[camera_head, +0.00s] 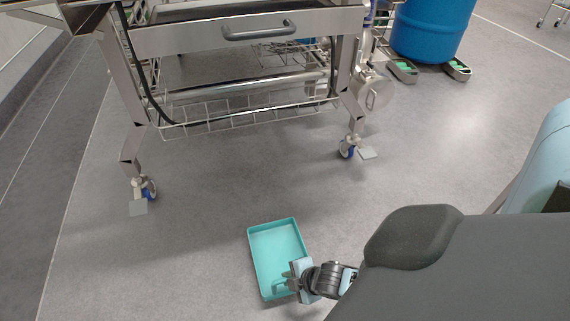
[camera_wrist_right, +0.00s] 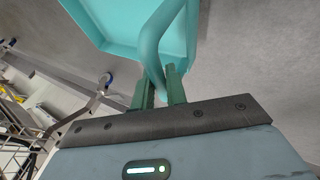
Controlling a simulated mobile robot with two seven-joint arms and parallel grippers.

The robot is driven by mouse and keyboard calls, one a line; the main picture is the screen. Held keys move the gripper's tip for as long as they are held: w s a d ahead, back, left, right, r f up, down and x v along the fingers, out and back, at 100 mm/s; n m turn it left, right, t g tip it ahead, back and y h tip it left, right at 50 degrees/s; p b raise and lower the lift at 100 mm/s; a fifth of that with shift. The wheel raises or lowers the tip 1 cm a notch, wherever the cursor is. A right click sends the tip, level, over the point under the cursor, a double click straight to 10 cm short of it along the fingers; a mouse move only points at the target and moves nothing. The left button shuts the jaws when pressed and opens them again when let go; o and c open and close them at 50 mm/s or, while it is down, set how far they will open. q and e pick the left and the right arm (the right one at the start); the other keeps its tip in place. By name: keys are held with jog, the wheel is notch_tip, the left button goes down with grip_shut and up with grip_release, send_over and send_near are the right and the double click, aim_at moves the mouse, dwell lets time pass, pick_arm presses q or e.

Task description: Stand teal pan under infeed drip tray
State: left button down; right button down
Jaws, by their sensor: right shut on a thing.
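The teal pan (camera_head: 277,243) is a shallow rectangular tray with a loop handle, in the lower middle of the head view. My right gripper (camera_head: 290,278) is at its near right end, shut on the handle. In the right wrist view the teal pan (camera_wrist_right: 115,22) shows at the top, with its handle between the fingers of the right gripper (camera_wrist_right: 158,88). I cannot tell whether the pan touches the floor. The infeed drip tray (camera_head: 235,36) appears to be the steel drawer-like front with a dark handle under the conveyor frame. My left gripper is not in view.
The steel frame stands on legs with blue casters (camera_head: 346,150), with a wire basket (camera_head: 240,118) low between them. A blue drum (camera_head: 432,28) stands at the back right. Grey floor between the pan and the frame is clear.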

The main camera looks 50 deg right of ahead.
jog(key=shift+w+d, duration=0.4)
jog(key=shift+w, duration=0.25)
jog(key=shift+w+d+f+b, duration=0.1)
jog(key=shift+w+f+b, duration=0.1)
jog(key=shift+f+b, duration=0.4)
jog(key=shift+w+d+f+b, duration=0.15)
jog(key=shift+f+b, duration=0.4)
jog(key=shift+f, duration=0.1)
jog(key=shift+w+d+f+b, duration=0.1)
jog(key=shift+w+f+b, duration=0.1)
jog(key=shift+f+b, duration=0.4)
jog(key=c, duration=1.4)
grip_release()
jog(key=shift+s+r, duration=0.1)
